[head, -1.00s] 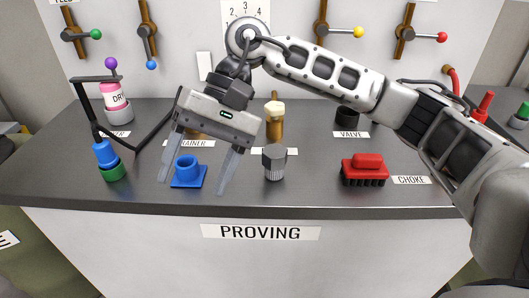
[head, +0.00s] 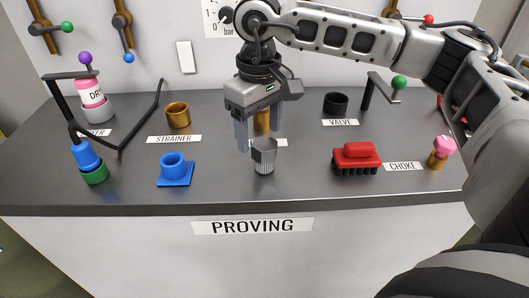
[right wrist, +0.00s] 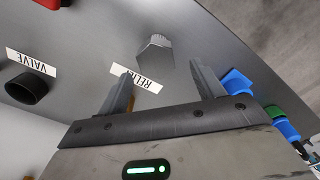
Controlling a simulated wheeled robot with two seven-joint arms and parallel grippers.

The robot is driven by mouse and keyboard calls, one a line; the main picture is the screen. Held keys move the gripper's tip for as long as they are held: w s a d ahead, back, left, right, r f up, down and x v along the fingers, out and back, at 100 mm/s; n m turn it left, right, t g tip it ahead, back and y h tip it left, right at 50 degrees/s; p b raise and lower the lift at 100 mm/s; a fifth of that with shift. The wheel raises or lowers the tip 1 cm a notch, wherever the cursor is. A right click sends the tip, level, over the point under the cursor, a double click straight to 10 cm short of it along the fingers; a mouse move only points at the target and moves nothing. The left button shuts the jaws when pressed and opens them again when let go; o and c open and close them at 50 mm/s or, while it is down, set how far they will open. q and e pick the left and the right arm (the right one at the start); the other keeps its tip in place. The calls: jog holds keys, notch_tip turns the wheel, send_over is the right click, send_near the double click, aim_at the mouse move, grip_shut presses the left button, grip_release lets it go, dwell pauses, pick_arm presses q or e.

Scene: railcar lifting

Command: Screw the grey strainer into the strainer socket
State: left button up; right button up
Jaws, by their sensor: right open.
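The grey strainer (head: 264,157), with a faceted top and a ribbed lower end, stands upright on the dark bench behind the PROVING sign. In the right wrist view the strainer (right wrist: 155,54) shows beyond the fingertips, roughly between their lines. My right gripper (head: 257,143) points down just above and behind the strainer; its fingers are open with nothing held. It also shows in the right wrist view (right wrist: 160,70). The strainer socket (head: 178,115) is a brass cup behind the STRAINER label, left of the gripper. My left gripper is not in view.
A blue flanged part (head: 175,170) sits left of the strainer, and a red brush-like block (head: 356,158) to its right. A brass part (head: 262,121) is partly hidden behind my gripper. A black cup (head: 336,103) stands behind the VALVE label. A bent dark arm (head: 120,143) reaches over the left side.

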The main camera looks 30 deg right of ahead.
aim_at(264, 143)
jog(key=f, duration=0.3)
jog(key=s+f+p, duration=0.1)
jog(key=shift+d+f, duration=0.3)
jog(key=shift+f, duration=0.05)
jog(key=shift+w+f, duration=0.1)
jog(key=shift+f, duration=0.4)
jog(key=c, duration=1.2)
jog(key=shift+r, duration=0.1)
